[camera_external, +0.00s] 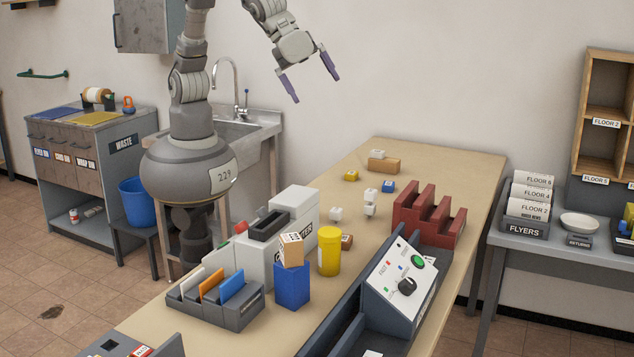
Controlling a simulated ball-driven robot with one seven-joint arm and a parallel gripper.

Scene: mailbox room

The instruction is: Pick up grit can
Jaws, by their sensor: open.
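A yellow cylindrical can (329,254) with a yellow lid stands upright on the long table, in the front middle. No label can be read on it, so I cannot confirm that it is the grit can. My gripper (316,90) is high above the far side of the table, near the wall. Its two purple-grey fingers are spread wide, with nothing between them. It is well apart from the can. A smaller white and red can (74,215) stands low in the grey cabinet on the left.
A blue box (292,286) with a wooden block (291,250) on top stands just left of the yellow can. A white machine (296,214) is behind these. A red rack (430,219) and control box (399,287) stand to the right. Small blocks lie farther back.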

